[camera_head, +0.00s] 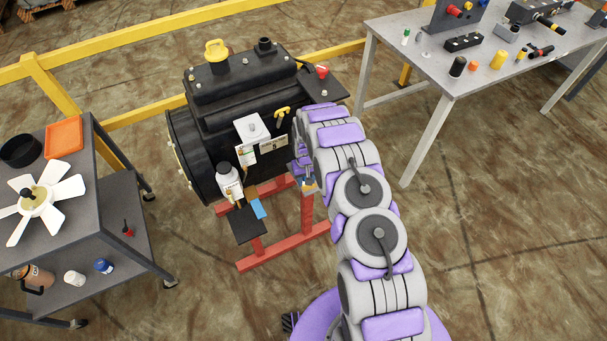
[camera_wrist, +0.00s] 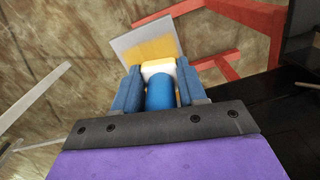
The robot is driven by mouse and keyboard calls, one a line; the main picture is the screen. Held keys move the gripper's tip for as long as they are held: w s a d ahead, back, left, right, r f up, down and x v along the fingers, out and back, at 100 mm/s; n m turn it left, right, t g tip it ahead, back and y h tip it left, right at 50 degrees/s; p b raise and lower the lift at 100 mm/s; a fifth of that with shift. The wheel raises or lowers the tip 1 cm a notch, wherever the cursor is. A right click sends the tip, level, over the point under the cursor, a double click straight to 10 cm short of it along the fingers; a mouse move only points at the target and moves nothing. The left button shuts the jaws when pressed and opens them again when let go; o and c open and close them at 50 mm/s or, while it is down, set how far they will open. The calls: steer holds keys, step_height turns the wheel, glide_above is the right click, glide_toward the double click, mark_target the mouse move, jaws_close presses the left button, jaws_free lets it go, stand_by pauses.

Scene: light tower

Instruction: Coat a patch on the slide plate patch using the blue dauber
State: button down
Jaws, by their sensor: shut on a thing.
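In the wrist view my gripper (camera_wrist: 158,82) has its two blue fingers closed around the blue dauber (camera_wrist: 160,92). The dauber's pale head (camera_wrist: 158,69) points away from the wrist. Just beyond it is a tilted light grey plate (camera_wrist: 131,36), with a yellow-orange patch (camera_wrist: 152,50) across its lower part. The head overlaps the plate's lower edge in this view; I cannot tell whether they touch. In the head view my gripper (camera_head: 306,181) is low beside the black engine's right end, partly hidden by my arm, and the dauber is too small to make out clearly.
The black engine (camera_head: 235,110) stands on a red frame (camera_head: 285,250). A small dark shelf (camera_head: 245,228) by it holds a white bottle (camera_head: 229,181) and a blue item (camera_head: 257,208). A cart (camera_head: 110,215) stands left, a grey table (camera_head: 440,65) upper right. Floor is clear at lower right.

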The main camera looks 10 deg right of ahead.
mark_target(312, 192)
steer(key=shift+s+d+p, duration=0.15)
steer(key=shift+s+d, duration=0.1)
steer(key=shift+s, duration=0.45)
steer(key=shift+s+d+p, duration=0.15)
steer(key=shift+s+d, duration=0.1)
steer(key=shift+s, duration=0.5)
steer(key=shift+s+d+p, duration=0.15)
steer(key=shift+s+d, duration=0.1)
steer(key=shift+s, duration=0.45)
steer(key=shift+r+p, duration=0.6)
steer(key=shift+r, duration=2.35)
step_height(312, 192, up, 3)
steer(key=shift+r+p, duration=0.1)
steer(key=shift+p, duration=0.2)
